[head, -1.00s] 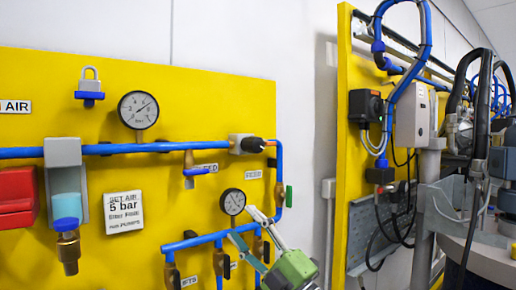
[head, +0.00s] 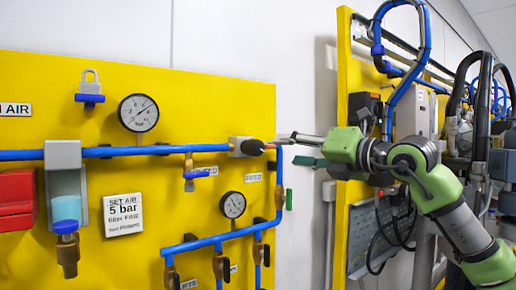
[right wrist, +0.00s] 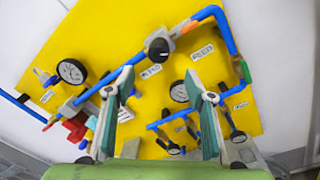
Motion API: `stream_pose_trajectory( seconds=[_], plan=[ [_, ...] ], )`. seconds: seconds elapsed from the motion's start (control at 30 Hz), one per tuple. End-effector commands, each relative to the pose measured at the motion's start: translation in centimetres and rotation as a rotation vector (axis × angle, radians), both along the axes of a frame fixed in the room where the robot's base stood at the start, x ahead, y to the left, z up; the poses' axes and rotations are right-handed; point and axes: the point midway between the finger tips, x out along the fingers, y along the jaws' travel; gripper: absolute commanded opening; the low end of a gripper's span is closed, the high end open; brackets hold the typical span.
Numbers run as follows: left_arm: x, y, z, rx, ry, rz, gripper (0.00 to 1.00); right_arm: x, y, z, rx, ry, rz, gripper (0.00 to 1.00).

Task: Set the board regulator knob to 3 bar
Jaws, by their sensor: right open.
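The black regulator knob (head: 253,147) sits on the end of a grey regulator body (head: 236,147) on the blue pipe of the yellow board (head: 200,95). My right gripper (head: 288,149) is open, just right of the knob, its fingers pointing left at it. No contact shows. In the right wrist view the knob (right wrist: 158,48) lies beyond and between the two open, empty fingers (right wrist: 160,80). A round gauge (head: 138,112) is upper left of the knob, and a smaller gauge (head: 232,204) is below it. My left gripper is not in view.
A blue pipe (head: 280,180) runs down right of the knob, with a green handle (head: 289,199) beside it. A blue-handled valve (head: 190,176) hangs left of the knob. A white sign (head: 123,214) reads "SET AIR 5 bar". A second yellow board with cables stands at right.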

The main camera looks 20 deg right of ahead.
Motion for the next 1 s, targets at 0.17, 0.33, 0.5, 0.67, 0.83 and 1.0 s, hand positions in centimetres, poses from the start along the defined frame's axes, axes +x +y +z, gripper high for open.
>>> stream_pose_trajectory(
  seconds=[0.17, 0.33, 0.5, 0.67, 0.83, 1.0],
  plan=[
    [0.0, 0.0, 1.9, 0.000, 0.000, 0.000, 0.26, 3.2, 1.6, 0.4, 0.001, 0.003, 0.005, 0.49],
    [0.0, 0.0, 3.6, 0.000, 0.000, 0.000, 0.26, 6.6, 3.1, 0.4, 0.000, 0.002, 0.004, 0.49],
    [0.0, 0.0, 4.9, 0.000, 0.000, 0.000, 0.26, 9.4, 4.3, 0.4, 0.000, 0.002, 0.005, 0.49],
    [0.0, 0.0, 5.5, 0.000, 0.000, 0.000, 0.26, 10.9, 4.9, 0.2, 0.001, 0.000, 0.004, 0.49],
    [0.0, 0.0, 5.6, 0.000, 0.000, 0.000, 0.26, 11.4, 5.2, 0.0, 0.000, -0.002, 0.004, 0.49],
    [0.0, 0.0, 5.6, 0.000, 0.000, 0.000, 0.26, 11.4, 5.1, 0.0, 0.000, -0.002, 0.004, 0.49]
  ],
)
